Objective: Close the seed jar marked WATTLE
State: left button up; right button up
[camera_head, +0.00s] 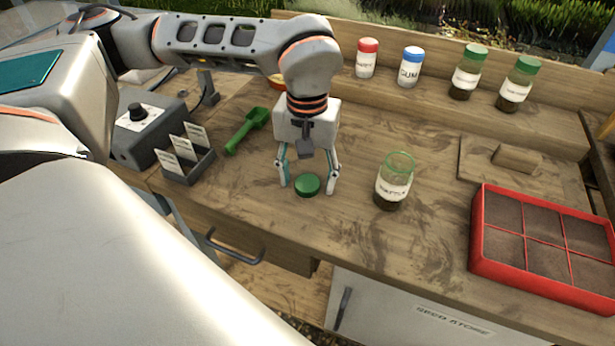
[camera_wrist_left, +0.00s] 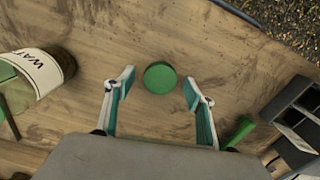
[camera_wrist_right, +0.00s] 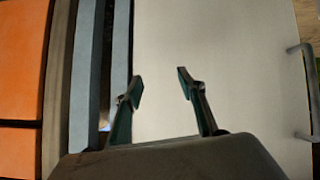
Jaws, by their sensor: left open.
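The WATTLE jar (camera_head: 393,188) stands upright and open on the bench, with dark seed in its bottom. It also shows at the left of the left wrist view (camera_wrist_left: 42,72). A round green lid (camera_head: 307,185) lies on the bench to the left of the jar. My left gripper (camera_head: 308,186) is open and points down over the lid, one finger on each side. In the left wrist view the lid (camera_wrist_left: 160,77) lies between and slightly beyond the fingertips, with gaps on both sides. My right gripper (camera_wrist_right: 160,85) is open and empty, in front of a pale panel.
A red seed tray (camera_head: 545,250) and a wooden board with a block (camera_head: 515,160) lie to the right. Several capped jars, including the GUM jar (camera_head: 410,66), stand on the back shelf. A green scoop (camera_head: 247,130), a packet holder (camera_head: 187,165) and a grey box with a knob (camera_head: 143,125) are left.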

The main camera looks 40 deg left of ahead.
aim_at(307, 182)
pick_arm(q)
jog(key=c, duration=0.8)
jog(key=shift+r, duration=0.6)
notch_tip(307, 182, up, 19)
jog(key=p, duration=0.3)
jog(key=shift+f, duration=0.1)
pick_arm(e)
jog(key=shift+s+a+r, duration=0.2)
jog(key=shift+a+r, duration=0.05)
jog(key=shift+r, duration=0.3)
jog(key=shift+s+a+r, duration=0.15)
jog(key=shift+a+r, duration=0.05)
jog(key=shift+r, duration=0.35)
jog(key=shift+w+r, duration=0.15)
